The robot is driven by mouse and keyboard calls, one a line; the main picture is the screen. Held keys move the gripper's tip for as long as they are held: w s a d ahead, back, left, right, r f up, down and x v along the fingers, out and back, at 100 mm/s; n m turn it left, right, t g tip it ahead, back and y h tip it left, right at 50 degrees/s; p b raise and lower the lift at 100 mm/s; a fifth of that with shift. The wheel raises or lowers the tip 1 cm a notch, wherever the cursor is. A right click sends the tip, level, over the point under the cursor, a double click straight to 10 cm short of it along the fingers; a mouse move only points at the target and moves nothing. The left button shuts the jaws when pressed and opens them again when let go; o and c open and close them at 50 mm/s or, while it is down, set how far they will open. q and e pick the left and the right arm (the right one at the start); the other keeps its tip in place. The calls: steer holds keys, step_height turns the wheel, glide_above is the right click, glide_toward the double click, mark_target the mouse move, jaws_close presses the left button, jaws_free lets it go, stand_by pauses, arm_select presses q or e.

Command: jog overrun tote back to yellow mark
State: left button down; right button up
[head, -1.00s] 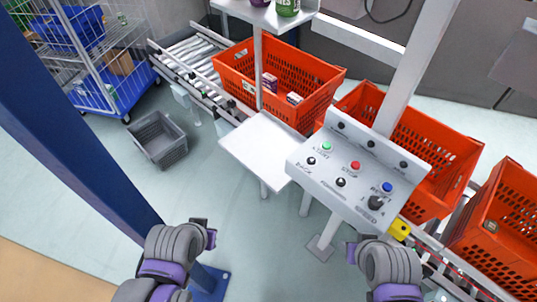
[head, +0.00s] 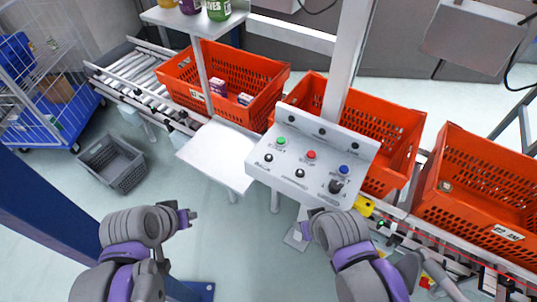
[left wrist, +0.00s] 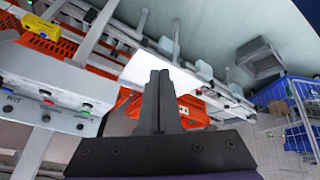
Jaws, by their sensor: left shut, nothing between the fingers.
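Three orange totes stand in a row on the conveyor: one at left (head: 225,72) holding small boxes, one behind the panel (head: 398,110), and one at right (head: 480,170) holding a small item. A yellow block (head: 363,205) sits at the conveyor's near edge beside the panel's right corner; it also shows in the left wrist view (left wrist: 40,25). The grey control panel (head: 255,171) has green, red and blue buttons and black knobs. My left gripper (head: 188,218) is shut and empty, left of and below the panel. My right gripper (head: 307,227) is just below the panel; its fingers are unclear.
A white shelf plate (head: 215,150) adjoins the panel's left side. A grey crate (head: 112,165) lies on the floor at left, near a wire cart (head: 45,90). A white post rises behind the panel. Blue framing of a column stands at lower left.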

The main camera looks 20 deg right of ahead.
arm_select(q)
steer(key=w+d+r+m+h, duration=0.1)
steer(key=w+d+r+h, duration=0.2)
steer(key=w+d+r, duration=0.5)
step_height(320, 180, up, 3)
steer(key=m+g+h+p, duration=0.2)
steer(key=h, duration=0.1)
glide_above(266, 160)
steer(key=shift+r, duration=0.15)
arm_select(e)
steer(key=shift+w+r, duration=0.3)
steer(key=shift+r, duration=0.3)
steer(key=shift+w+r, duration=0.25)
steer(key=shift+r, duration=0.35)
arm_select(q)
steer(key=shift+t, duration=0.3)
steer(key=shift+b, duration=0.3)
step_height(266, 160, down, 8)
steer(key=b, duration=0.5)
steer(key=shift+f, duration=0.45)
arm_select(e)
step_height(266, 160, down, 7)
steer(key=s, duration=0.2)
arm_select(q)
steer(key=shift+f+b, duration=0.3)
steer(key=shift+f, duration=0.1)
arm_select(e)
steer(key=shift+s+f, duration=0.1)
steer(key=shift+f, duration=0.05)
